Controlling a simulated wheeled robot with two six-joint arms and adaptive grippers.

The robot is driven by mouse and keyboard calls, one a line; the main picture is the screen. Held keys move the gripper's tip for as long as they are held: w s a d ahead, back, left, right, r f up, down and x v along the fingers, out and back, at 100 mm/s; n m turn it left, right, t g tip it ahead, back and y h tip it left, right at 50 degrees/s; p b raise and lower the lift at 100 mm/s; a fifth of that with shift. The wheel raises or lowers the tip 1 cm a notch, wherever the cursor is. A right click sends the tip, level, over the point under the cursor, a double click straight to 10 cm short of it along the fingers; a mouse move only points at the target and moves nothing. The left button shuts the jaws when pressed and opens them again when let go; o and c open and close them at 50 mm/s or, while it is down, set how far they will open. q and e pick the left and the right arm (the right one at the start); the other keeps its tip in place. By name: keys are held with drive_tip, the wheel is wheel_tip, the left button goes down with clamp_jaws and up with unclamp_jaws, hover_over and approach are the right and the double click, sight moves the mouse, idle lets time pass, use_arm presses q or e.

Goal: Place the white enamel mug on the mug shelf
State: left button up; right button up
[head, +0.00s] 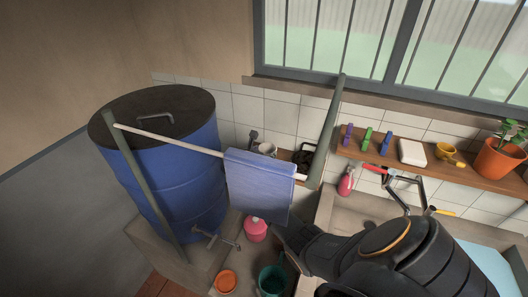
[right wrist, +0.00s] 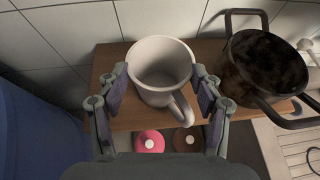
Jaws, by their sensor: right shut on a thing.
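The white enamel mug (right wrist: 160,72) stands upright between the two fingers of my right gripper (right wrist: 160,80), with a pad against each side. Its handle points toward the lower right. It is over the wooden shelf (right wrist: 106,58); I cannot tell if its base touches the wood. In the head view the mug (head: 267,149) shows small above the blue cloth, at the left end of the small shelf by the tiled wall. The cloth hides most of my right gripper there. My left gripper is not in view.
A dark pot (right wrist: 265,62) stands close on the mug's right. A blue cloth (head: 258,185) hangs from a pale rod in front. A blue barrel (head: 170,185) stands left. A longer shelf on the right holds pegs, a white box (head: 411,153) and an orange plant pot (head: 498,158).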

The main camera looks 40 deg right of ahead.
drive_tip(key=shift+f, duration=0.25)
drive_tip(key=o, duration=1.2)
drive_tip(key=shift+r, duration=0.15)
drive_tip(key=b+v, duration=0.2)
drive_tip(key=v, duration=1)
